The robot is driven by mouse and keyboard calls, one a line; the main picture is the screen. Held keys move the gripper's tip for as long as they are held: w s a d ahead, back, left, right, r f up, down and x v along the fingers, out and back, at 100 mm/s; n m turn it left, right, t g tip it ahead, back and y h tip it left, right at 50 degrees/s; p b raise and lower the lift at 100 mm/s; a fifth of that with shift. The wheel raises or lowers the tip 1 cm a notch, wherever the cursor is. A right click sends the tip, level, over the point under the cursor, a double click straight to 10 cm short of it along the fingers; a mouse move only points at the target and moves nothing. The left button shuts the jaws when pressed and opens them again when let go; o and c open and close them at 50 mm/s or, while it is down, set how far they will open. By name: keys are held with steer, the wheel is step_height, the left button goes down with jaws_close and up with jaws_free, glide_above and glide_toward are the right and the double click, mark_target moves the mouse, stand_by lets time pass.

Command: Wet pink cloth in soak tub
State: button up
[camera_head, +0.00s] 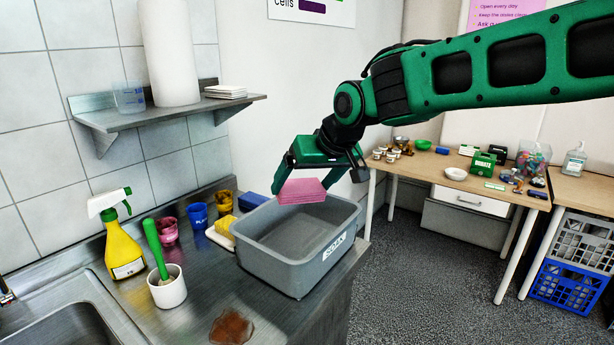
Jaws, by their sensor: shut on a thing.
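The pink cloth (302,191) is a folded, layered square held in my gripper (298,180). My gripper is shut on it, with the green fingers at its sides. The cloth hangs over the back part of the grey soak tub (301,279), seemingly around or above rim height; the exact gap is hard to tell. The tub stands on the steel counter near its right edge, with a white label on its front right wall. The part of the tub floor that shows looks plain grey, and I cannot tell if it holds water.
A brown stain (231,327) lies on the counter in front of the tub. A shelf (150,117) hangs above.

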mark_target(304, 191)
steer(key=shift+s+f, duration=0.1)
steer(key=shift+f, duration=5.35)
steer(key=shift+r, duration=0.1)
steer(key=shift+r, duration=5.5)
steer(key=shift+r, duration=2.05)
